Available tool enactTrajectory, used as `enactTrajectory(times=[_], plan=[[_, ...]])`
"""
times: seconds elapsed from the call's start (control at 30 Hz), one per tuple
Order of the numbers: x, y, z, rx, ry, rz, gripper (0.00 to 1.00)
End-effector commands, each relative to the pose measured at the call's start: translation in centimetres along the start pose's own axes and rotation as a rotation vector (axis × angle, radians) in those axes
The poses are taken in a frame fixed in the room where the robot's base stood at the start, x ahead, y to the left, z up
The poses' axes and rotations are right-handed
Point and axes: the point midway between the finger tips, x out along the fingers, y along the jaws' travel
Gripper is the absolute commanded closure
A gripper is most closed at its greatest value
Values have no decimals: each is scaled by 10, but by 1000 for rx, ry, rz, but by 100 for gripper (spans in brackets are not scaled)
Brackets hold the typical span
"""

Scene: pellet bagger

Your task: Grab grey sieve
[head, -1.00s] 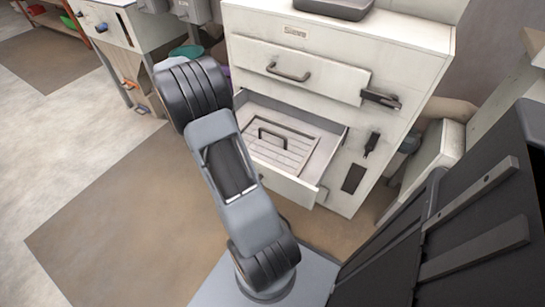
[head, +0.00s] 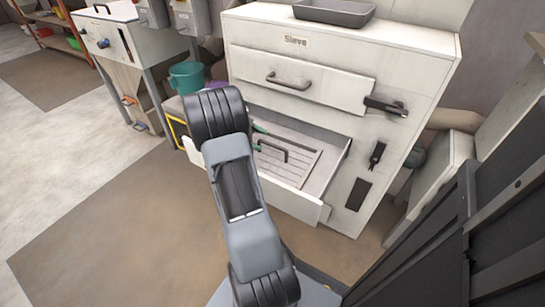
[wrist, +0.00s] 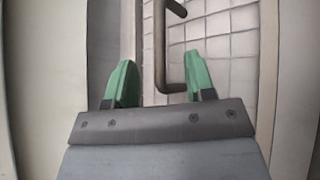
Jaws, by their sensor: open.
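The grey sieve (head: 298,172) is a flat panel lying in the open lower drawer (head: 308,206) of a white cabinet. It has a dark U-shaped handle (head: 275,146). In the wrist view the sieve's grid surface (wrist: 218,50) shows, with the handle (wrist: 159,50) running up between the fingers. My gripper (wrist: 160,82) has green fingers, which are open and apart. In the head view the gripper (head: 259,138) is in the drawer, at the left end of the handle; my arm hides part of it. I cannot tell how far the fingertips are above the sieve.
The cabinet (head: 330,115) carries a "Sieve" label and a closed upper drawer (head: 300,82). A dark tray (head: 335,14) lies on top. A teal bucket (head: 186,78) stands left of the cabinet. A brown mat (head: 110,225) covers the clear floor in front.

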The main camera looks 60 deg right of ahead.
Motion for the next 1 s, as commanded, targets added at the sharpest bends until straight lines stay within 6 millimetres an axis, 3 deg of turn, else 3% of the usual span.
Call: enactTrajectory(times=[0.4, 0.67, 1.0], plan=[[48, -1, -2, 0, 0, -1, 50], [50, 1, 0, 0, 1, 0, 51], [50, 1, 0, 0, 1, 0, 84]])
